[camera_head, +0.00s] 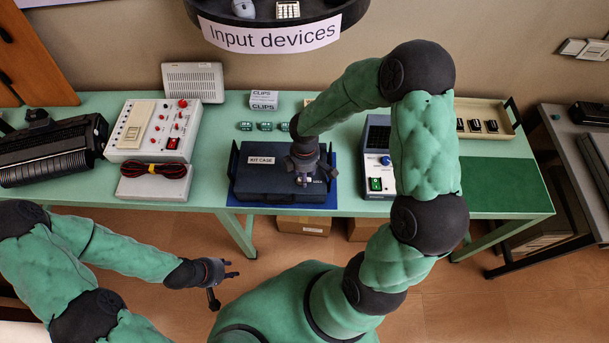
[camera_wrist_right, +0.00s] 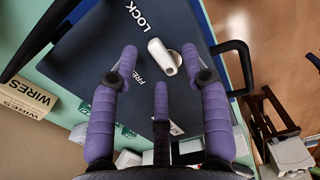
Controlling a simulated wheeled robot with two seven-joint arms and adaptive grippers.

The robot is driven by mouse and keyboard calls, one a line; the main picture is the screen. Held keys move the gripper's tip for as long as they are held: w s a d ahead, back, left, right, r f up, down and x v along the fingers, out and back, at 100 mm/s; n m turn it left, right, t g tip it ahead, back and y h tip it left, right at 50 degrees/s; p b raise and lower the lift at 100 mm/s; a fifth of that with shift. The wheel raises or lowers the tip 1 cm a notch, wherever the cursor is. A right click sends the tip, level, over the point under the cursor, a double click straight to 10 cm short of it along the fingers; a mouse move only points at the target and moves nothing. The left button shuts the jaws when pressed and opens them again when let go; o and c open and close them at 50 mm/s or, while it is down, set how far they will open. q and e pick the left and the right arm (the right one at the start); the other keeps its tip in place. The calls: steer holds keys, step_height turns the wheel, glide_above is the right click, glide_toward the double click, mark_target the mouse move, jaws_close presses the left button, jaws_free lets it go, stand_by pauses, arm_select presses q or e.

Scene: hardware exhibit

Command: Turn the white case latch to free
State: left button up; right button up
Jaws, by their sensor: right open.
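The dark blue kit case (camera_head: 255,186) lies shut on the bench, with its "KIT CASE" label facing up. The white latch (camera_wrist_right: 160,55) sits on the case lid in the right wrist view, its narrow end lying between the words LOCK (camera_wrist_right: 138,16) and FREE (camera_wrist_right: 138,68). My right gripper (camera_head: 304,180) is over the right part of the lid. Its purple fingers (camera_wrist_right: 160,66) are spread open, with the latch just beyond and between their tips; contact is not visible. In the head view the gripper hides the latch. My left gripper (camera_head: 230,269) is open and empty, low in front of the bench.
A white control box (camera_head: 152,128) and coiled red cable stand left of the case. A power unit (camera_head: 378,170) stands close on its right. Clips boxes (camera_head: 263,100) and small green clips lie behind. A green mat (camera_head: 500,186) lies bare at the right.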

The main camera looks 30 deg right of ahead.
steer(key=shift+w+f, duration=0.1)
steer(key=shift+f, duration=0.45)
jaws_close()
